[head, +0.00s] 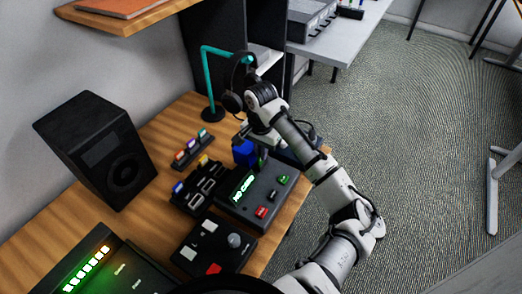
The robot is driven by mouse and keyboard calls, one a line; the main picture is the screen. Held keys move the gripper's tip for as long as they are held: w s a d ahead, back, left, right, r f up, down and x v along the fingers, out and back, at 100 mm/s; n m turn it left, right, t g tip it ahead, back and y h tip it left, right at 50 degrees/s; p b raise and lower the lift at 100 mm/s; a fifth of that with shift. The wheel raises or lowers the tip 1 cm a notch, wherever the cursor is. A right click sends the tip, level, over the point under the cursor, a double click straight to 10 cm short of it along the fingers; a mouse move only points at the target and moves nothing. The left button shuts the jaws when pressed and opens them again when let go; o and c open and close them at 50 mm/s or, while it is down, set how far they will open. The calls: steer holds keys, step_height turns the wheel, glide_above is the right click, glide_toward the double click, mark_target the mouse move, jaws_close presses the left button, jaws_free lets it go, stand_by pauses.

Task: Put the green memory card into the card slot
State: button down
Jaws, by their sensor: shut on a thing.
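My gripper (256,146) is above the back end of a dark card device, pointing down. It is shut on a small dark green piece, which appears to be the green memory card (262,162). The arm and gripper cover much of it. The dark device (236,208) has a lit green display (243,187) reading "NO CARD". The card slot itself cannot be made out, and I cannot tell whether the card touches the device. A blue block (243,152) stands just left of the gripper.
A rack of coloured cards (192,150) and a black multi-slot unit (200,185) are to the left. A control box with a knob (213,247), a black speaker (98,150) and a teal headphone stand (208,85) are on the wooden desk. The desk's right edge is close.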

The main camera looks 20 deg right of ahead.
steer(key=shift+f, duration=0.45)
stand_by(0.4)
steer(key=c, duration=1.5)
jaws_free()
steer(key=shift+c, duration=0.3)
steer(key=shift+o, duration=0.5)
